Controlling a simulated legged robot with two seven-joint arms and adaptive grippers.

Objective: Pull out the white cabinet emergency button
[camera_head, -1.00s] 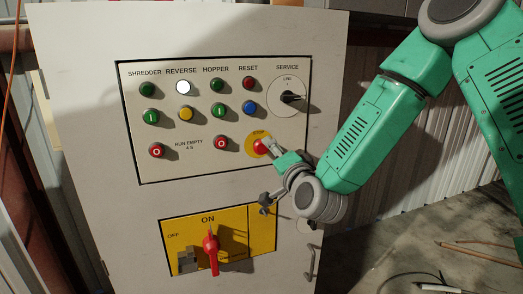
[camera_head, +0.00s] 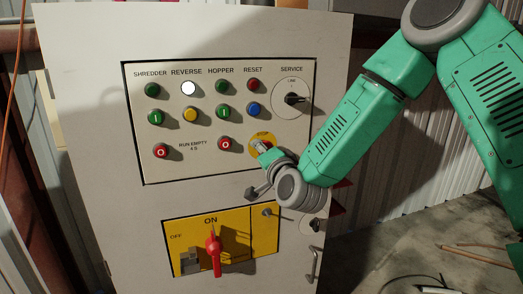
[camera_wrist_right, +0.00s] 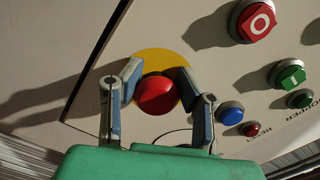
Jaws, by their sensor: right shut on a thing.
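The white cabinet (camera_head: 90,100) fills the middle of the head view. Its emergency button is a red round knob (camera_wrist_right: 157,95) on a yellow disc (camera_head: 262,138), at the lower right of the button panel. My right gripper (camera_head: 260,149) reaches it from the right and hides the red knob in the head view. In the right wrist view its two fingers stand on either side of the red knob, shut on it. My left gripper is not in view.
The panel (camera_head: 135,90) carries several coloured buttons and a black service switch (camera_head: 292,98) close above the gripper. A yellow plate (camera_head: 180,218) with a red rotary handle (camera_head: 213,252) sits below. A door handle (camera_head: 314,264) is at lower right.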

